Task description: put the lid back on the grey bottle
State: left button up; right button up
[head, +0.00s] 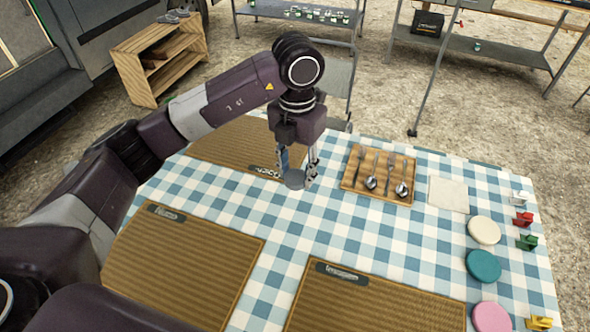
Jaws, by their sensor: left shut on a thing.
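My left gripper (296,168) points down over the far middle of the checked table. It is shut on a small grey round thing (293,181) between its fingertips. I cannot tell from this view whether this is the lid or part of the grey bottle, or whether it touches the table. No other grey bottle or lid shows clearly; the gripper and arm hide part of the table behind them. My right gripper is not in view.
A wooden tray (348,181) with several spoons lies right of the gripper, beside a beige napkin (449,194). Woven mats (190,270) lie left and in front. Cream (484,230), teal (483,266) and pink (491,317) discs lie at right, near small coloured pieces.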

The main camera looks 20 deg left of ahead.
pick_arm(q)
jog(key=s+a+f+m, duration=0.1)
jog(key=s+f+m, duration=0.3)
jog(key=m, duration=0.6)
jog(key=s+a+f+m, duration=0.2)
jog(key=s+f+m, duration=0.3)
jog(key=m, duration=0.6)
jog(key=s+a+f+m, duration=0.1)
jog(key=s+f+m, duration=0.3)
jog(key=s+m, duration=0.4)
jog(key=shift+s+a+f+m, duration=0.1)
jog(key=shift+a+f+m, duration=0.05)
jog(key=shift+m, duration=1.25)
jog(key=shift+s+f+m, duration=0.15)
jog(key=shift+s+m, duration=0.3)
jog(key=shift+m, duration=0.25)
